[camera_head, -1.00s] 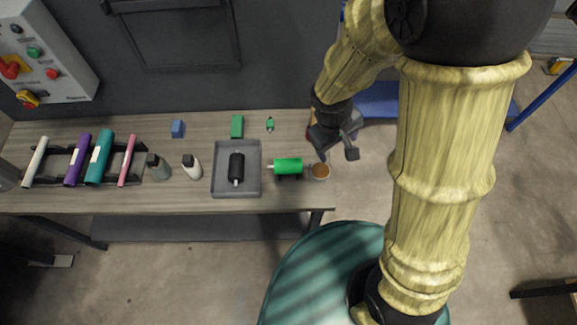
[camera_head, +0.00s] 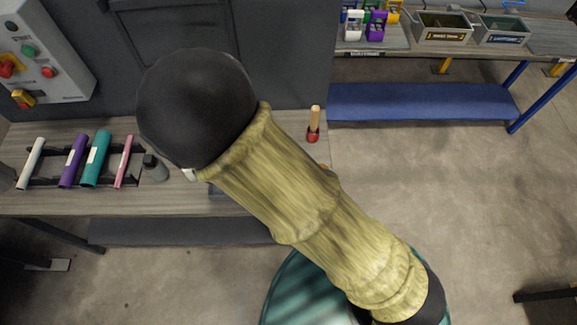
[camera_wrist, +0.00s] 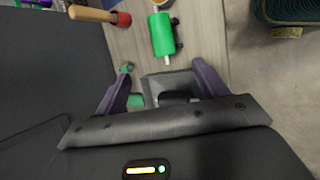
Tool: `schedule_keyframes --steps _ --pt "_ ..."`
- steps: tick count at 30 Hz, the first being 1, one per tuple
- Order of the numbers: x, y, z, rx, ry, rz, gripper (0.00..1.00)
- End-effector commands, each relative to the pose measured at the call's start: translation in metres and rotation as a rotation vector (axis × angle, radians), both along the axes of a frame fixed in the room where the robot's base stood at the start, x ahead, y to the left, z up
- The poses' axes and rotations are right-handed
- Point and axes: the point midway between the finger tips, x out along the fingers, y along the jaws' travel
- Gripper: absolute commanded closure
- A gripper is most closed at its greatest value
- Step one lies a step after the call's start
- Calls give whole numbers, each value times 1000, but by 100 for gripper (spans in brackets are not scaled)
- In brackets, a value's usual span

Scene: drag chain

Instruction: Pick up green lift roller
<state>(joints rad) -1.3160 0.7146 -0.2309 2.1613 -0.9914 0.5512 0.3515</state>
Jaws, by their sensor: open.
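The green lift roller (camera_wrist: 163,35) lies on the wooden workbench in the wrist view, with a pale shaft end pointing toward my gripper and dark supports at its side. My gripper (camera_wrist: 163,72) is open and empty, its two dark fingers spread apart. The roller is beyond the fingertips, apart from them and roughly in line with the gap. In the head view my arm hides both the roller and the gripper.
A grey tray (camera_wrist: 154,84) shows between the fingers. A green block (camera_wrist: 137,100) and a small green item (camera_wrist: 127,68) are near the left finger. A red-headed mallet (camera_head: 314,125) lies on the bench (camera_head: 200,221).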

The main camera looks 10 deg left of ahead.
Motion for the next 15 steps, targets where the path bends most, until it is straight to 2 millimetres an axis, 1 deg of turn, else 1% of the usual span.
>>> schedule_keyframes --steps 5,15 --pt "4 -3 -6 -2 1 0 28" --pt "27 -16 -45 -3 2 -1 28"
